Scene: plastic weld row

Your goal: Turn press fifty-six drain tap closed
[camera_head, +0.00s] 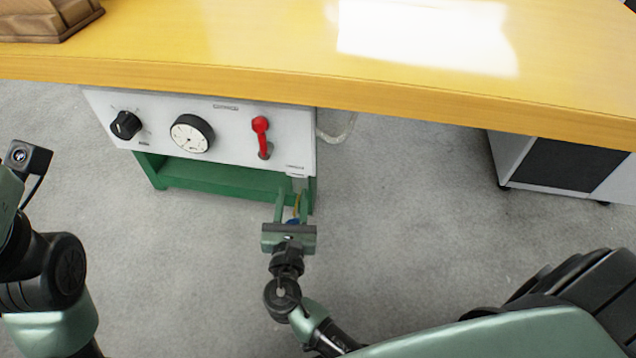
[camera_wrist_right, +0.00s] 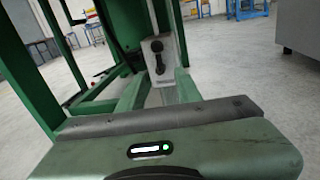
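The press is a white panel unit (camera_head: 220,140) on a green frame (camera_head: 215,178) under the table edge. In the right wrist view a small black lever (camera_wrist_right: 158,58) sits on a pale grey plate (camera_wrist_right: 170,48) beside green posts; I cannot tell for sure that it is the drain tap. My right gripper (camera_head: 290,200) is at the frame's lower right corner, its two fingers apart. In the wrist view its fingers (camera_wrist_right: 159,88) point toward the lever, with no hold on it. A blue and brass-coloured bit shows between them in the head view. My left gripper is out of view.
The panel carries a black knob (camera_head: 125,124), a round dial (camera_head: 192,133) and a red lever (camera_head: 261,137). The yellow tabletop (camera_head: 250,50) overhangs the press. A dark-fronted cabinet (camera_head: 560,165) stands at right. The grey floor between is clear.

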